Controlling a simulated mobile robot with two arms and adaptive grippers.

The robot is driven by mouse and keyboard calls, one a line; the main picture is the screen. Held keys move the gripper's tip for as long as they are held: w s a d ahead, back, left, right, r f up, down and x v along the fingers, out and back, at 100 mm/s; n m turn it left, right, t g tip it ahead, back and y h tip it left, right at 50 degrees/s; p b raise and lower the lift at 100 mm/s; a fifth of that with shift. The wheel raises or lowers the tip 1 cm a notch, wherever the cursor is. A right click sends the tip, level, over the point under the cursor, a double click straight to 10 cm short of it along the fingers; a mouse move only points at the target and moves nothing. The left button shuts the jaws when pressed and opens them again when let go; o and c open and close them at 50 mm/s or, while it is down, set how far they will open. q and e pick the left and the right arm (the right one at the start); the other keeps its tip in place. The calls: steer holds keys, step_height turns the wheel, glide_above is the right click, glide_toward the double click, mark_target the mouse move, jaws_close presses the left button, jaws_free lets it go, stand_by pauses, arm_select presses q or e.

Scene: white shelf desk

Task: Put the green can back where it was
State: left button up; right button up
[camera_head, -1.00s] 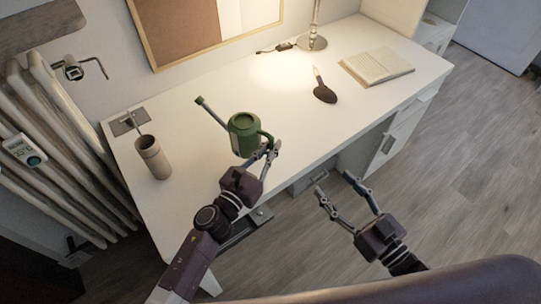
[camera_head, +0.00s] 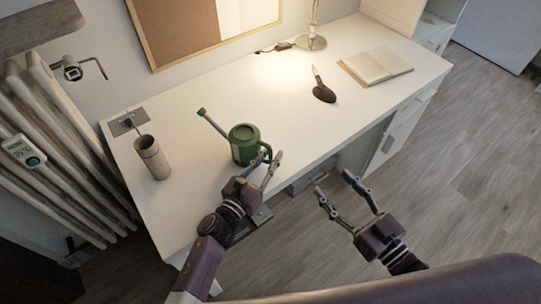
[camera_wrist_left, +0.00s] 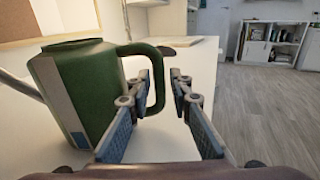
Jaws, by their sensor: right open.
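The green can (camera_head: 244,152) is a watering can with a long thin spout to the upper left and a handle on the right. It appears to stand upright on the white desk (camera_head: 205,190) near the front edge. My left gripper (camera_head: 272,152) is open beside the handle, its fingers apart. In the left wrist view, the can's body (camera_wrist_left: 95,85) is at left. Its handle loop shows just behind and beside the left finger, without a visible grip. My right gripper (camera_head: 345,182) is open and empty in front of the desk, over the floor.
A tan cylindrical cup (camera_head: 153,158) stands at the desk's left end, near a grey wall-side plate (camera_head: 124,123). A dark brush-like object (camera_head: 323,91), an open book (camera_head: 376,66) and a lamp base (camera_head: 311,42) are farther right. The desk between can and brush is clear.

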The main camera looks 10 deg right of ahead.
arm_select(q)
steer(key=shift+o, duration=0.3)
steer(key=shift+s+a+r, duration=0.1)
steer(key=shift+s, duration=0.05)
steer(key=v, duration=1.1)
steer(key=shift+s+a+r, duration=0.1)
steer(key=shift+s+a, duration=0.15)
stand_by(0.9)
